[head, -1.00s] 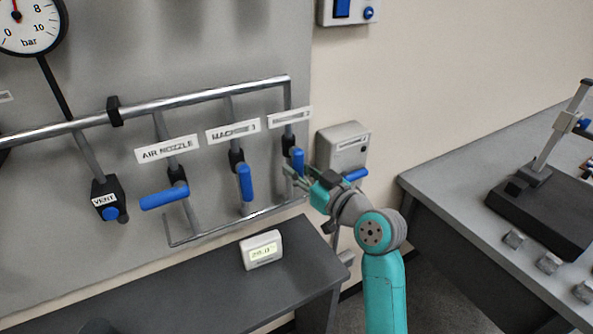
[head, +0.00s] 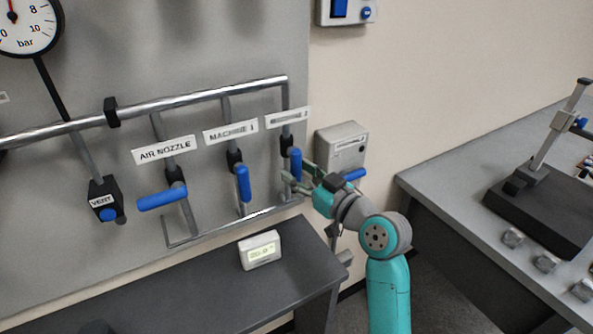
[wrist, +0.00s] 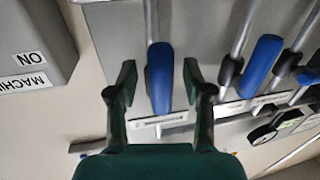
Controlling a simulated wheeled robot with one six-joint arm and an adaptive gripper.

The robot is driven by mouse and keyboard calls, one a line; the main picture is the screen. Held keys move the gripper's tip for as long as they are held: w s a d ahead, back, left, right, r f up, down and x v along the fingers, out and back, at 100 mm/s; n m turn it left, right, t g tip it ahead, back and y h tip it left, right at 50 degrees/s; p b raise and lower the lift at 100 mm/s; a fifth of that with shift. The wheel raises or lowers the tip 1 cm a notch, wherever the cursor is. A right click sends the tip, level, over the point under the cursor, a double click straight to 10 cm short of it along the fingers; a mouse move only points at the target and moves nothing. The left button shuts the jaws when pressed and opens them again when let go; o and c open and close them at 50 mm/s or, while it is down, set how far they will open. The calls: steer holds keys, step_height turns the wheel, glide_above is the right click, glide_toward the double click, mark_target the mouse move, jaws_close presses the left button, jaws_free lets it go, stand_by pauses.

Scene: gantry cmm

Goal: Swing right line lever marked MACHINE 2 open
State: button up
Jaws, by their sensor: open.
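The right line lever (head: 296,160) is a blue handle below the rightmost label (head: 287,118), whose text is too small to read. It points down along its pipe. In the wrist view the same lever (wrist: 160,78) stands between my two fingers, with a gap visible on either side. My gripper (head: 297,181) is open at the lever's lower part in the head view, and its green fingers (wrist: 160,82) straddle the handle in the wrist view. Contact cannot be told.
The MACHINE 1 lever (head: 243,184) hangs down just left; the AIR NOZZLE lever (head: 162,199) lies across its pipe. A grey box (head: 342,146) is close on the right. A dark bench (head: 200,292) with a small display (head: 260,250) is below. Another bench (head: 440,190) stands right.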

steer(key=v, duration=1)
steer(key=shift+s+d, duration=0.2)
steer(key=shift+d, duration=0.05)
steer(key=s+d+f+m+t+h, duration=0.1)
steer(key=s+d+f+m+h, duration=0.35)
steer(key=s+f, duration=0.5)
steer(key=s+d+f+m+t+h, duration=0.1)
steer(key=s+d+f+m+h, duration=0.5)
steer(key=f, duration=0.7)
steer(key=s+d+h, duration=0.1)
steer(key=s+d, duration=0.1)
steer(key=s, duration=1.2)
steer(key=s+d+n+h, duration=0.1)
steer(key=s+d, duration=0.1)
steer(key=s, duration=1.2)
steer(key=shift+s+r, duration=0.25)
steer(key=shift+s, duration=0.05)
